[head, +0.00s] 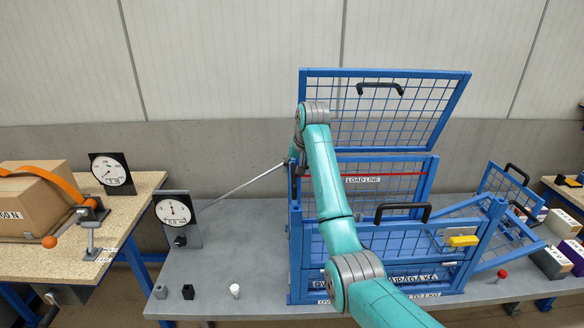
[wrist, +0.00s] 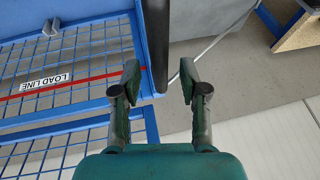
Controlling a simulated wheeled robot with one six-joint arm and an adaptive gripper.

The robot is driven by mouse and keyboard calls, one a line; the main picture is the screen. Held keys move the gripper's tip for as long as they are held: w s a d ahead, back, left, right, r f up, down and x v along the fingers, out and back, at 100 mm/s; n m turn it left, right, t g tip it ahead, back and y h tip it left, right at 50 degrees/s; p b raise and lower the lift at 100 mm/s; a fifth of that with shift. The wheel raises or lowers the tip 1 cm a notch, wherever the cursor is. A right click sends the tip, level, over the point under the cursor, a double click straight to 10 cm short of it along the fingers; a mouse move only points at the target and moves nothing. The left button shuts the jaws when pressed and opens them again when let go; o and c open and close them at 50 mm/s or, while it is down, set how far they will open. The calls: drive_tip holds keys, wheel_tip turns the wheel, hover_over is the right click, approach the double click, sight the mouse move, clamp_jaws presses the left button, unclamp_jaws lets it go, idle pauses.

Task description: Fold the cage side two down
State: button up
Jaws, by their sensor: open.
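The blue mesh cage (head: 293,250) stands on the grey table. One mesh panel with a black handle (head: 380,88) rises above the back. A lower front panel has a black handle (head: 403,212). Mesh panels (head: 497,184) at the right lean outward. I cannot tell which panel is side two. My gripper (head: 294,158) is at the cage's left upper edge, partly hidden by my arm. In the wrist view my gripper (wrist: 160,80) is open and empty. A dark upright bar (wrist: 157,45) beside a blue post ends just beyond and between the fingertips.
A thin grey rod (head: 240,186) slants from the cage's upper left toward a dial gauge (head: 174,208). A wooden bench (head: 130,197) with a carton (head: 38,200) stands at the left. Small weights (head: 188,291) are at the table's front. Boxes (head: 551,262) lie at the right.

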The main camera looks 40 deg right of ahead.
drive_tip(key=shift+f, duration=0.1)
clamp_jaws()
drive_tip(key=shift+w, duration=0.1)
